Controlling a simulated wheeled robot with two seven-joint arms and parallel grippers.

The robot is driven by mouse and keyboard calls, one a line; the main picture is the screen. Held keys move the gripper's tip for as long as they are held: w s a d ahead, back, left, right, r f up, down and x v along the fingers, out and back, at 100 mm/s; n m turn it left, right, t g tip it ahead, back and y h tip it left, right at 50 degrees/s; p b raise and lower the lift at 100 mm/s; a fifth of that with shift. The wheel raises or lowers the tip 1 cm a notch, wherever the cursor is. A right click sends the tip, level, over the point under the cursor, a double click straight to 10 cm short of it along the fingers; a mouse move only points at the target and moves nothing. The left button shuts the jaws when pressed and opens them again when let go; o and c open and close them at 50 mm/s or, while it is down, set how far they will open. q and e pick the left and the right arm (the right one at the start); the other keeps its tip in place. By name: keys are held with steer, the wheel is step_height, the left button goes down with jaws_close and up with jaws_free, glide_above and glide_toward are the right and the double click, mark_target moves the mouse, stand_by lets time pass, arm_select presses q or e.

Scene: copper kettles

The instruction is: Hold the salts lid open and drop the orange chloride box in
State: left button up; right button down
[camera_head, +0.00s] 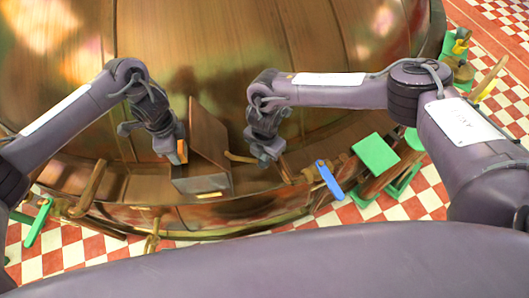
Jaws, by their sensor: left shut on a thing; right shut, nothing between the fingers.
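My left gripper (177,154) is at the left of the raised salts lid and is shut on a small orange piece, which looks like the orange chloride box (182,150); the fingers hide much of it. The brown salts lid (208,130) stands up, tilted, above a brown salts bin (188,186) with an orange label (208,195) on its front. A wooden handle (240,157) reaches from the lid's right side toward my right gripper. My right gripper (270,155) is shut and empty, near the handle's end; I cannot tell whether they touch.
The large copper kettle (210,50) fills the back, with a curved wooden rim around it. A blue lever (329,180) and green panels (375,154) are at the right. A green handle (37,223) is at the far left. Red and white checked floor (70,248) shows in front.

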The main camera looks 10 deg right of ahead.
arm_select(q)
steer(key=shift+w, duration=2.05)
steer(key=o, duration=1.3)
steer(key=o, duration=0.4)
steer(key=shift+o, duration=0.2)
steer(key=shift+f, duration=0.1)
steer(key=shift+s, duration=0.15)
steer(key=s+r, duration=0.3)
steer(key=s, duration=1.6)
steer(key=shift+s, duration=0.4)
